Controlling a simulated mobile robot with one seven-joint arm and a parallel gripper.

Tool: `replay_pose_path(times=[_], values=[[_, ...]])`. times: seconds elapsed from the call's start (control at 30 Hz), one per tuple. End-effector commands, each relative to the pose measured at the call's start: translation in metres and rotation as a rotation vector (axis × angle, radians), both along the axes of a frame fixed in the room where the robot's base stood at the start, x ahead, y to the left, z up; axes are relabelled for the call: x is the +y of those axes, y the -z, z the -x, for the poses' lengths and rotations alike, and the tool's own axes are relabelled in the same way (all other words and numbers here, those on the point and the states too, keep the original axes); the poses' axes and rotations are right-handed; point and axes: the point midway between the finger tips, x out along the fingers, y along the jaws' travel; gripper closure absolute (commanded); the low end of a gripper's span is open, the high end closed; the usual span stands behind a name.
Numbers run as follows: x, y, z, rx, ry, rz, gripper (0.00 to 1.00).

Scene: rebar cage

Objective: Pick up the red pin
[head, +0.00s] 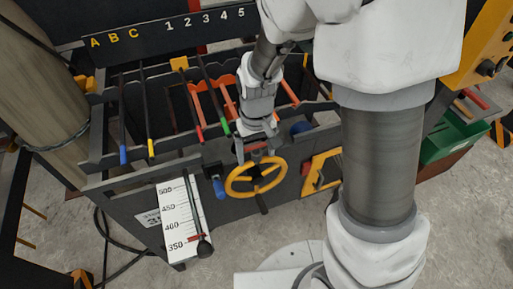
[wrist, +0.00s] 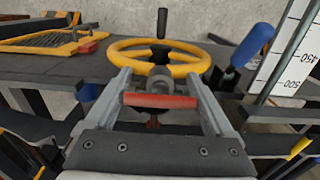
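The red pin (wrist: 160,101) shows in the wrist view as a red crossbar, with a dark reddish stem below it. It lies between the two fingers of my gripper (wrist: 158,78), its ends close to their inner sides. I cannot tell whether they touch. The fingers stand wide apart. In the head view my gripper (head: 256,142) points down at the front edge of the rebar bench, just behind the yellow handwheel. A bit of the red pin (head: 257,147) shows there, mostly hidden by the gripper.
The yellow handwheel (head: 232,181) sits close in front of my gripper. A blue handle (head: 219,188) and a white scale (head: 178,217) are to its left. Bars with coloured ends (head: 151,148) lie across the bench. A green bin (head: 450,142) stands at the right.

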Motion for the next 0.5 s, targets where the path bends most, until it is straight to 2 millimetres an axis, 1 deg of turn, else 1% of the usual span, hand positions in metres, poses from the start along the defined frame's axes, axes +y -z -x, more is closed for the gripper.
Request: replay_pose_path(times=[0.03, 0.33, 0.37, 0.5], values=[[0.0000, -0.0001, 0.0000, 0.000, 0.000, 0.000, 0.23], [0.0000, -0.0003, -0.0001, 0.000, 0.000, 0.000, 0.77], [0.0001, -0.0004, -0.0002, -0.001, 0.000, 0.000, 0.81], [0.0001, -0.0005, -0.0002, -0.001, 0.000, 0.000, 0.81]])
